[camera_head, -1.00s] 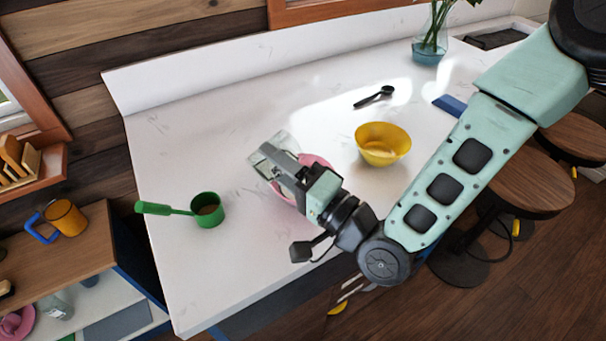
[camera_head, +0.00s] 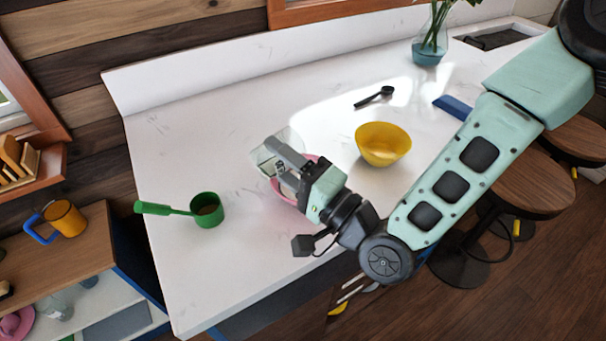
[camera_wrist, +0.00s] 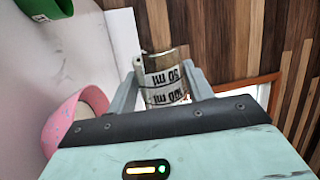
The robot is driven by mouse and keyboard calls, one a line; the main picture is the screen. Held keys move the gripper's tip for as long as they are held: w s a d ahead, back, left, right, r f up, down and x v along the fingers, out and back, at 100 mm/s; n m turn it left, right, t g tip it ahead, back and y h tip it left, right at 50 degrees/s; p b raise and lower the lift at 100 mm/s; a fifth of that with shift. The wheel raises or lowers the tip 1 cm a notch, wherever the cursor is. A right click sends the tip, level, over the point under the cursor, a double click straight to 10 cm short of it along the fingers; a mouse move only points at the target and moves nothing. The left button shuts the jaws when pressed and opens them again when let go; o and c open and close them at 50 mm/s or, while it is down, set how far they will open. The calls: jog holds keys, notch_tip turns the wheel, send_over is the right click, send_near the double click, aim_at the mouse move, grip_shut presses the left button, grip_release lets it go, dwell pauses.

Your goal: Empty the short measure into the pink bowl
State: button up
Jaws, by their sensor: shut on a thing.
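The short measure (camera_head: 266,156) is a clear glass beaker. In the wrist view it (camera_wrist: 163,78) shows printed 50 ml and 100 ml marks between the fingers. My gripper (camera_head: 287,160) is shut on it and holds it tilted above the pink bowl. The pink bowl (camera_head: 281,190) stands on the counter, largely hidden behind my gripper and the measure. Part of the bowl's rim (camera_wrist: 62,118) shows at the left of the wrist view. I cannot tell what is in the measure or the bowl.
A yellow bowl (camera_head: 382,144) stands right of the pink bowl, with a black spoon (camera_head: 374,97) behind it. A green handled cup (camera_head: 207,211) with brown contents stands to the left. A glass vase (camera_head: 429,52) is at the back right. The counter's left rear is clear.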

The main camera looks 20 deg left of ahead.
jog(key=shift+r+m, duration=0.15)
jog(key=shift+m, duration=0.45)
jog(key=shift+w+d+f+m+t+b, duration=0.1)
jog(key=shift+w+f+m+t+b, duration=0.15)
jog(key=shift+m+b, duration=0.25)
